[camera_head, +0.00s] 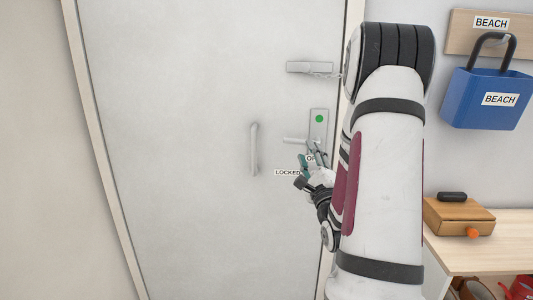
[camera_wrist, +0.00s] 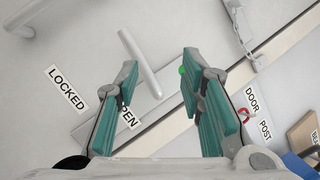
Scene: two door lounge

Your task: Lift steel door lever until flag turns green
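The steel door lever (camera_head: 296,140) reaches left from a tall plate on the pale door (camera_head: 190,120) and looks about level. It also shows in the wrist view (camera_wrist: 140,60), at and beyond my left fingertip; contact cannot be told. The flag (camera_head: 319,118) on the plate is a green dot, and a bit of it shows beside my right fingertip (camera_wrist: 182,70). My gripper (camera_head: 311,156) is just below the lever. In the wrist view its teal fingers (camera_wrist: 160,72) are apart with nothing held between them.
A vertical pull handle (camera_head: 254,148) stands left of the lever. A second fitting (camera_head: 310,68) is above. A LOCKED label (camera_head: 287,172) is below; the OPEN label is partly hidden. At right are a blue BEACH bag (camera_head: 487,98) and a wooden box (camera_head: 457,215) on a shelf.

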